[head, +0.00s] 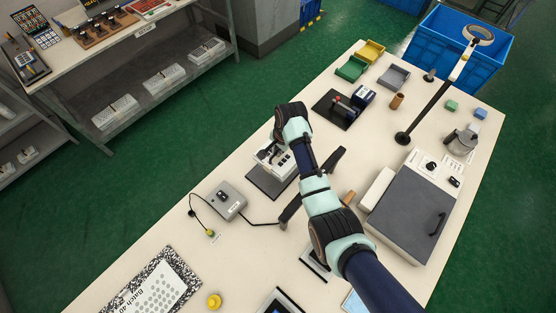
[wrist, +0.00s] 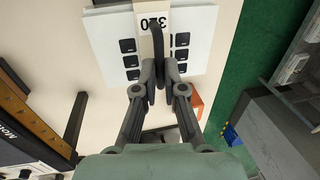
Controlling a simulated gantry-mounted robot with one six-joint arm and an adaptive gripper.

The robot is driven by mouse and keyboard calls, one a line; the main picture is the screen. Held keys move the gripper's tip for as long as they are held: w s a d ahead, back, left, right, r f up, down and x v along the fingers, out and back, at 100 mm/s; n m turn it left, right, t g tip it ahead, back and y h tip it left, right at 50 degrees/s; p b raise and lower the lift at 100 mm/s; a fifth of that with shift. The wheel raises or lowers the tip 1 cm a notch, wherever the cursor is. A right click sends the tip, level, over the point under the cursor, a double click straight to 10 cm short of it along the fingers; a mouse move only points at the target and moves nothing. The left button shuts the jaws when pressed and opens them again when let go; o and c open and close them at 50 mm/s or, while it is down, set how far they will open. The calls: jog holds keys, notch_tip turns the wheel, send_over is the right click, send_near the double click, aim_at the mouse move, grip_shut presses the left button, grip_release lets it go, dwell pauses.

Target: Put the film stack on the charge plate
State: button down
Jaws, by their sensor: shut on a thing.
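The film stack (head: 265,157) is a white block with black key squares and a tan labelled band. It is beneath my gripper (head: 286,146) at the middle of the table in the head view. In the wrist view, my gripper (wrist: 160,75) is shut on the black upright handle of the film stack (wrist: 200,48). A dark flat plate (head: 262,184), which looks like the charge plate, lies under and in front of the stack in the head view. My gripper and arm hide part of the stack, and I cannot tell whether it touches the plate.
A grey control box (head: 229,199) with a cable stands left of a black bar (head: 309,190). A large grey-lidded machine (head: 408,214) is on the right. A dark-based device (head: 338,110) stands behind my gripper.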

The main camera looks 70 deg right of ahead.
aim_at(278, 159)
jog(key=shift+f+b, duration=0.6)
jog(key=shift+f, duration=2.65)
jog(key=c, duration=1.3)
grip_release()
jog(key=shift+f, duration=0.1)
jog(key=shift+o, duration=0.2)
notch_tip(278, 159, up, 12)
jog(key=s+p, duration=0.2)
jog(key=p, duration=0.1)
jog(key=shift+a, duration=0.35)
